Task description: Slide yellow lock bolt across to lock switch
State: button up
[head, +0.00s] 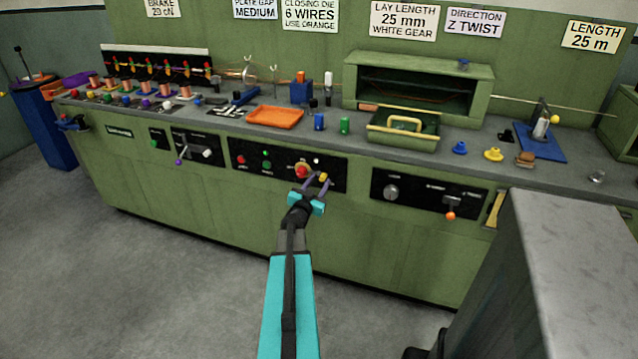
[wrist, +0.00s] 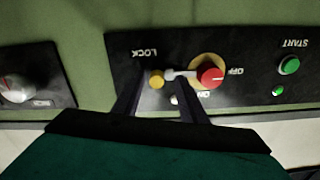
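The yellow lock bolt knob (wrist: 156,79) sits on the black switch panel (wrist: 240,62) beside the "LOCK" label in the wrist view. A pale grey bar (wrist: 180,75) lies between it and the red switch knob (wrist: 211,75), which has a yellow surround and an "OFF" label. In the head view the yellow knob (head: 323,176) is right of the red switch (head: 302,171). My gripper (wrist: 158,76) is open, with one finger on each side of the yellow knob and gaps showing. It reaches the panel in the head view (head: 317,183); contact cannot be told.
A green start button (wrist: 289,65) and lit green lamp (wrist: 278,90) share the panel. A silver dial (wrist: 16,87) is on the neighbouring panel. The counter (head: 370,146) above holds an orange tray (head: 275,124) and several small parts. A grey block (head: 580,250) stands at right; floor at left is clear.

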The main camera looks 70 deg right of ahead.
jog(key=a, duration=1.3)
jog(key=shift+w+b, duration=0.15)
jog(key=shift+b, duration=0.25)
